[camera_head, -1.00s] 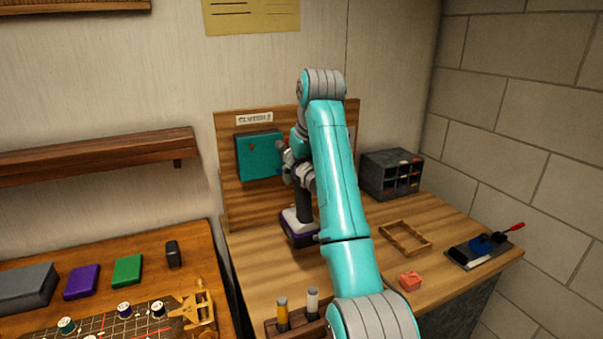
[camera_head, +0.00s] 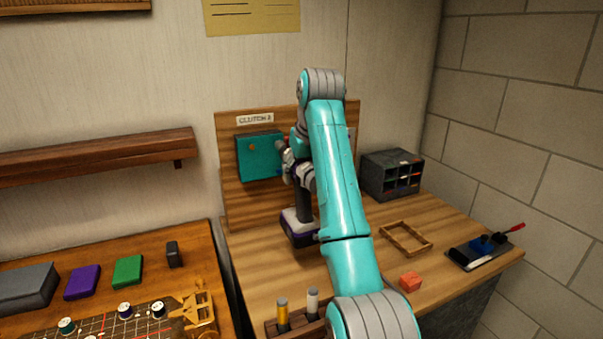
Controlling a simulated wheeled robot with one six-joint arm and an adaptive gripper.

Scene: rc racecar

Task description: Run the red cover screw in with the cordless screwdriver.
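The cordless screwdriver (camera_head: 302,215) is upright in front of the wooden back panel, with its dark handle and purple-and-white battery base showing. Its head points toward the teal cover box (camera_head: 258,157) on the panel. My gripper (camera_head: 303,175) is at the screwdriver's upper part, mostly behind my teal arm, so its fingers cannot be made out. A small orange-brown spot (camera_head: 252,147) shows on the cover's face; I cannot tell if it is a screw. No clearly red cover screw can be made out, and the bit's tip is too small to see.
A label reading "CLUTCH 2" (camera_head: 255,118) is above the cover. On the bench are a wooden frame (camera_head: 405,238), a red block (camera_head: 410,282), a dark compartment box (camera_head: 392,174) and a tool tray (camera_head: 485,251). A holder with two tubes (camera_head: 297,322) stands in front.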

